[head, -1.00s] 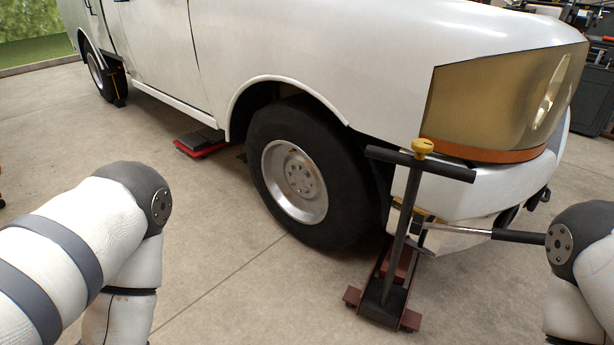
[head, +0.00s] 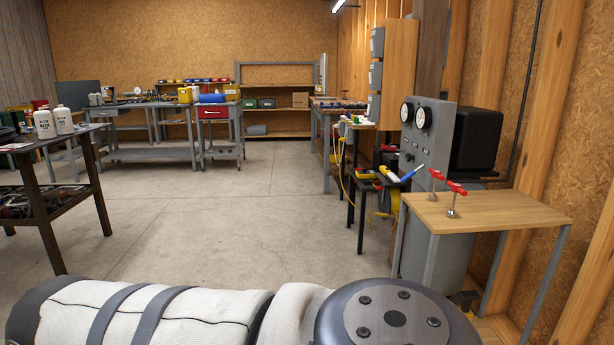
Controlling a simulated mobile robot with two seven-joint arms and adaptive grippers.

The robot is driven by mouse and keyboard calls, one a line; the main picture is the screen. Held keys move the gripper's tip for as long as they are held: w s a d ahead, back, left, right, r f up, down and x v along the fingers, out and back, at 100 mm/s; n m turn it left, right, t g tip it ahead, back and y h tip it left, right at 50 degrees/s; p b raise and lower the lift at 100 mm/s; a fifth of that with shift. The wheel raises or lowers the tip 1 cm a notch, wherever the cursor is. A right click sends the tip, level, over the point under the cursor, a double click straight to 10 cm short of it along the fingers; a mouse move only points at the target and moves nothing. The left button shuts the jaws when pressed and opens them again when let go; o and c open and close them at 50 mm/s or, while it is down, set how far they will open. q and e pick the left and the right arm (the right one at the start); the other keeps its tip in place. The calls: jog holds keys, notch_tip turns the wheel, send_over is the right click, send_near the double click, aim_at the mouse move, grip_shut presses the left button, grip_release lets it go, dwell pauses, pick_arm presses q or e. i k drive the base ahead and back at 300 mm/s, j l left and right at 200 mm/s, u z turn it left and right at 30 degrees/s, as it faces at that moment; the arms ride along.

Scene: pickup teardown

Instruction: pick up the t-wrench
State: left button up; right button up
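Two small tools with red T-shaped handles and metal shafts stand on the small wooden-topped table (head: 530,212) at the right. One red-handled T tool (head: 437,178) is farther back and to the left, and the other red-handled T tool (head: 455,190) is nearer. They look like t-wrenches; their lower ends are small in the view. A white padded arm of mine with a dark round joint lies across the bottom of the picture, short of the table. Neither gripper shows, so I cannot see their state or what they hold.
A grey panel with gauges (head: 429,135) and a black box (head: 478,140) stand behind the table, by the wooden wall. A dark table with white bottles (head: 45,124) is at left. Workbenches (head: 150,153) line the back. The concrete floor (head: 215,220) between is clear.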

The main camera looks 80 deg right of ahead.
aim_at(436, 175)
jog(key=z, duration=3.35)
jog(key=i+l+u, duration=0.2)
jog(key=i, duration=0.2)
jog(key=i+u, duration=0.25)
jog(key=i, duration=0.2)
